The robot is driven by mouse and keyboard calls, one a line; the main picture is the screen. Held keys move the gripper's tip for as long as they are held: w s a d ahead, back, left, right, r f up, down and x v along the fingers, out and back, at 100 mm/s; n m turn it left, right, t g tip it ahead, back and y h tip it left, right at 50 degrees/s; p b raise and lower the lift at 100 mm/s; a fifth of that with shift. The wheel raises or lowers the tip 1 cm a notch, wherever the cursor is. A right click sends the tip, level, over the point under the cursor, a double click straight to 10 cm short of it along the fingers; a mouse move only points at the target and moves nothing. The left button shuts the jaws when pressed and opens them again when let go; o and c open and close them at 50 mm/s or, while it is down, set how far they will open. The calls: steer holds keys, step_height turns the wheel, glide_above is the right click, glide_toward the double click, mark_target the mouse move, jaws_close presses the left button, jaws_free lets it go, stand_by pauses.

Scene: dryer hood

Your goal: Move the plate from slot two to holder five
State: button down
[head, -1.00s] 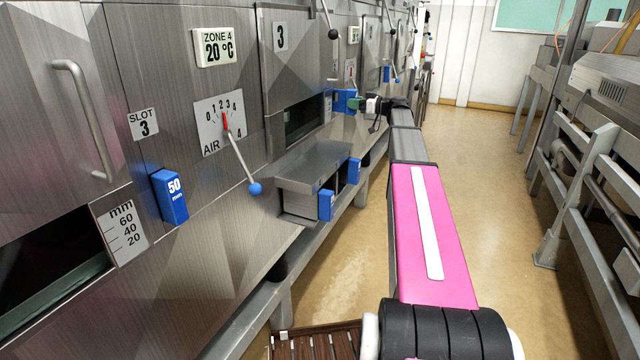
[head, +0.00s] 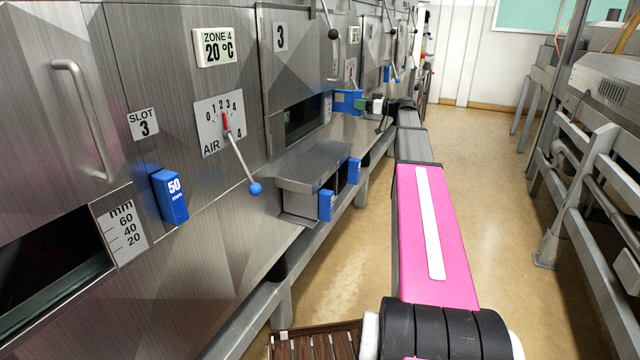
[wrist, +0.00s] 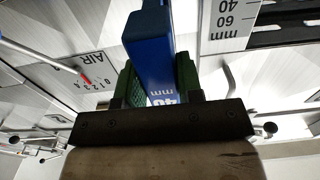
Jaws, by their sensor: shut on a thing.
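A blue plate (head: 347,101) is at the far dryer panel in the head view, at the end of my arm. It also shows in the wrist view (wrist: 148,50), with partly hidden white lettering ending in "mm". My gripper (head: 366,104) has green finger pads, one on each side of the plate, and is shut on it. In the wrist view my gripper (wrist: 154,82) grips the plate's near end; its far end runs out of the top of the picture. I cannot tell whether the plate still touches its slot. No label for slot two or holder five is readable.
A blue 50 mm plate (head: 170,197) sits by the slot 3 label (head: 143,124). A steel box (head: 300,180) with two blue plates (head: 326,205) (head: 354,170) juts out below the panel. An air lever (head: 243,160) sticks out. The aisle floor (head: 480,150) is clear.

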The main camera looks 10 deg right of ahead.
steer(key=shift+v, duration=2.65)
steer(key=shift+v, duration=1.65)
steer(key=v, duration=1)
steer(key=shift+s+a, duration=0.1)
steer(key=shift+s, duration=0.05)
